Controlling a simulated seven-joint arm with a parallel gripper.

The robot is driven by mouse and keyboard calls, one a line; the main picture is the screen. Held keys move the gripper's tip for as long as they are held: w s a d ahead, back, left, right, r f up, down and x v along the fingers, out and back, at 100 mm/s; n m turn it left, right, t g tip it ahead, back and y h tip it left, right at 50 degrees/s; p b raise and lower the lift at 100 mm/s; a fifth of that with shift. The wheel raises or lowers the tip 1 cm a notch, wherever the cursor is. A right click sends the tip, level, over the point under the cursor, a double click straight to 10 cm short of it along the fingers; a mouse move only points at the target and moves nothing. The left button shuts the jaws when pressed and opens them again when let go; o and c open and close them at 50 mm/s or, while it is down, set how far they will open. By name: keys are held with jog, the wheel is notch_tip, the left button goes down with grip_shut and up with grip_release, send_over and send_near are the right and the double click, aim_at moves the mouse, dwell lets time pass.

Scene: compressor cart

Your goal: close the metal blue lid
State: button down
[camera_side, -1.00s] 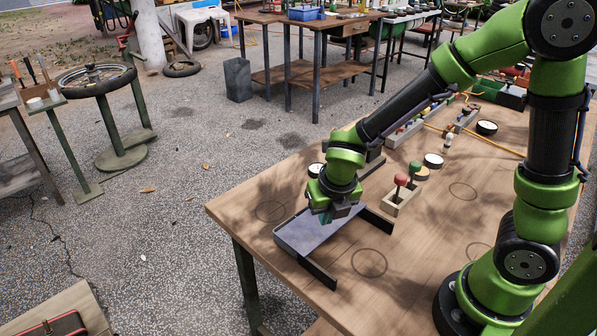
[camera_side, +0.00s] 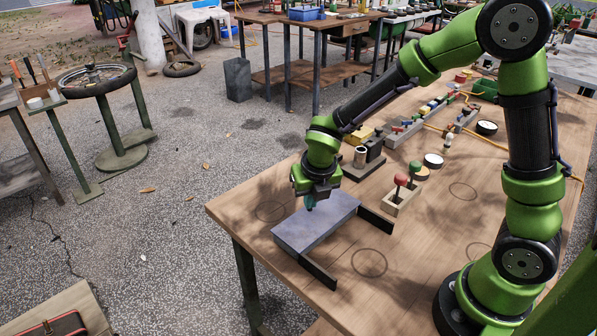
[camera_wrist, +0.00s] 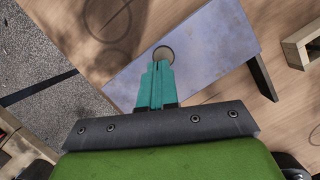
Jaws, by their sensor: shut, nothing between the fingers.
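The metal blue lid (camera_side: 322,222) is a flat blue-grey panel. It lies over the top of a low box on the wooden table's near left part, between two dark bars, and looks about level. In the wrist view the lid (camera_wrist: 205,50) fills the upper middle, with a round tan spot (camera_wrist: 163,54) just beyond my fingertips. My gripper (camera_side: 310,206) points down over the lid's far left edge. Its teal fingers (camera_wrist: 155,72) are together and empty. I cannot tell whether they touch the lid. Part of the lid is hidden behind my gripper.
Dark bars (camera_side: 318,272) (camera_side: 375,221) stick out at the box's right side. A wooden block with red and green knobs (camera_side: 396,200) stands to the right. A metal cylinder and dark block (camera_side: 374,149) stand behind. The table's front right is clear (camera_side: 400,290).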

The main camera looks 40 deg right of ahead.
aim_at(317, 229)
jog(key=s, duration=0.1)
jog(key=s+a, duration=0.1)
jog(key=s+a+r, duration=0.1)
jog(key=s, duration=0.1)
jog(key=v, duration=1)
jog(key=s+d+r+m+t+y, duration=0.1)
jog(key=s+d+r+m+t, duration=0.1)
jog(key=m, duration=1.5)
jog(key=s+d+r+m+t+y, duration=0.2)
jog(key=s+r+m, duration=0.3)
jog(key=m, duration=1.2)
jog(key=shift+s+d+m+y, duration=0.3)
jog(key=shift+s+m, duration=0.1)
jog(key=shift+s, duration=0.7)
